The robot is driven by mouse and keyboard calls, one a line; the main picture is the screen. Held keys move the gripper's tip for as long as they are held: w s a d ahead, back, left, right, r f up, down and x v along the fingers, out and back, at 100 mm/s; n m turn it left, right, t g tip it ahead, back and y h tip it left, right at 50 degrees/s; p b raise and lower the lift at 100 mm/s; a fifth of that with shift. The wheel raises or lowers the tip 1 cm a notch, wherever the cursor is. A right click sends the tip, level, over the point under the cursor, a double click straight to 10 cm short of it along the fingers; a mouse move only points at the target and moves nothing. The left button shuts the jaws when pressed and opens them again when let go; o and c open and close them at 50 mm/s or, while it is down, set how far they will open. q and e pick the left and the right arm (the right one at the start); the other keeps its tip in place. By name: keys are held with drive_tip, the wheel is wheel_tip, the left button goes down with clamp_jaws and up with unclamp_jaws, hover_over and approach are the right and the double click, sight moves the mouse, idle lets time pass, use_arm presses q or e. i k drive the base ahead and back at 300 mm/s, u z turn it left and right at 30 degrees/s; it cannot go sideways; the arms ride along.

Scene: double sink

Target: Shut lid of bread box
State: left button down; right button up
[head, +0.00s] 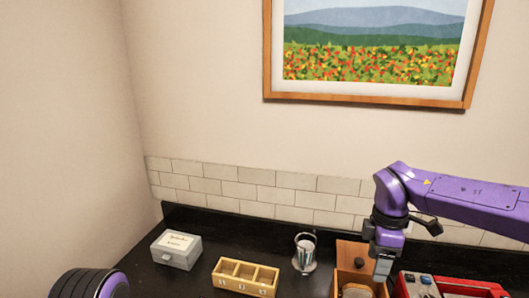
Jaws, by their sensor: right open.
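The bread box (341,283) is a brown wooden box on the dark counter at the lower right, cut off by the picture's bottom edge. Its lid (349,248) stands raised at the back, with a dark round knob (359,263) on its near face. A pale, bread-like thing (355,291) shows inside. My right gripper (381,278) points down over the right side of the box, to the right of the knob, and hides part of the box. Whether it touches the box I cannot tell. My left gripper is out of view.
A red box with several items (432,284) stands close to the right. A glass-like cup on a stand (305,254), a wooden compartment tray (236,285) and a grey-white box (176,250) stand to the left. A tiled wall (240,190) bounds the counter (215,232) behind.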

sight(353, 257)
drive_tip(key=k, duration=0.9)
